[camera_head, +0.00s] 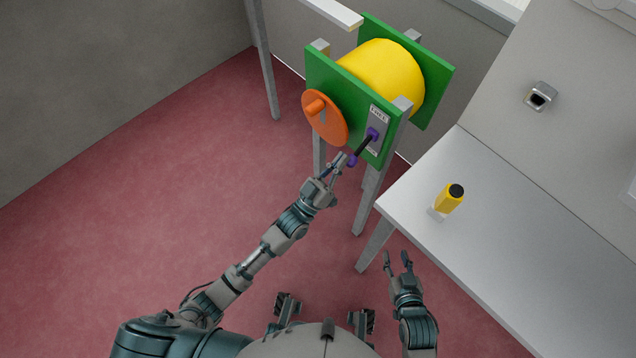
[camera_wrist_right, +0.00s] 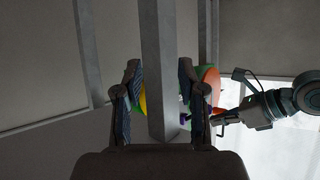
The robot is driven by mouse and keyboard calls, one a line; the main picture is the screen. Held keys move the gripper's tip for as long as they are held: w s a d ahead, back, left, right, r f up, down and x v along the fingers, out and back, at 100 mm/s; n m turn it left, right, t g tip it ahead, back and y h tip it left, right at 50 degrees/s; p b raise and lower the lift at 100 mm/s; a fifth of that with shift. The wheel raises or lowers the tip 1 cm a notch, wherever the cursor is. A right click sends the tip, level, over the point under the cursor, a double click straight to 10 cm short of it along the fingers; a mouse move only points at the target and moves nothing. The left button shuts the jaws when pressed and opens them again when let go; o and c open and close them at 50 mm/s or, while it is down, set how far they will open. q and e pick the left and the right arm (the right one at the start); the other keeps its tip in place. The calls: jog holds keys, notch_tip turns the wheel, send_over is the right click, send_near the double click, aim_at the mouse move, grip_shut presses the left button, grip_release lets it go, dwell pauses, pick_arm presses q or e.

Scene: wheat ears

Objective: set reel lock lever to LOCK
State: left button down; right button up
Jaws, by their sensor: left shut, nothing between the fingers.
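The reel lock lever (camera_head: 362,146) is a black bar with purple ends on a grey label plate (camera_head: 377,116), fixed to the green reel stand's front panel. It slants down and left from its upper purple end to its lower purple end. The lettering is too small to read surely. My left gripper (camera_head: 341,161) is shut and empty, close beside the lower purple end; contact cannot be told. My right gripper (camera_head: 397,257) is open and empty, well below the lever; its spread fingers also show in the right wrist view (camera_wrist_right: 158,78).
A yellow drum (camera_head: 385,72) sits between the green panels, with an orange crank disc (camera_head: 324,118) left of the lever. Grey legs hold up the stand. A white table (camera_head: 480,215) at right carries a yellow bottle (camera_head: 449,200). The red floor at left is clear.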

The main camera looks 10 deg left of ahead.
pick_arm(q)
jog(key=v, duration=0.9)
jog(key=shift+a, duration=0.25)
pick_arm(e)
jog(key=s, duration=0.1)
jog(key=s+f+g, duration=0.1)
jog(key=shift+s+d+f+g+h, duration=0.2)
jog(key=shift+s+f+g+h, duration=0.1)
jog(key=shift+s, duration=0.1)
pick_arm(q)
jog(key=shift+s+a+r, duration=0.1)
jog(key=shift+a, duration=0.05)
pick_arm(e)
jog(key=shift+a, duration=0.15)
jog(key=shift+w+r, duration=0.1)
jog(key=shift+r, duration=0.05)
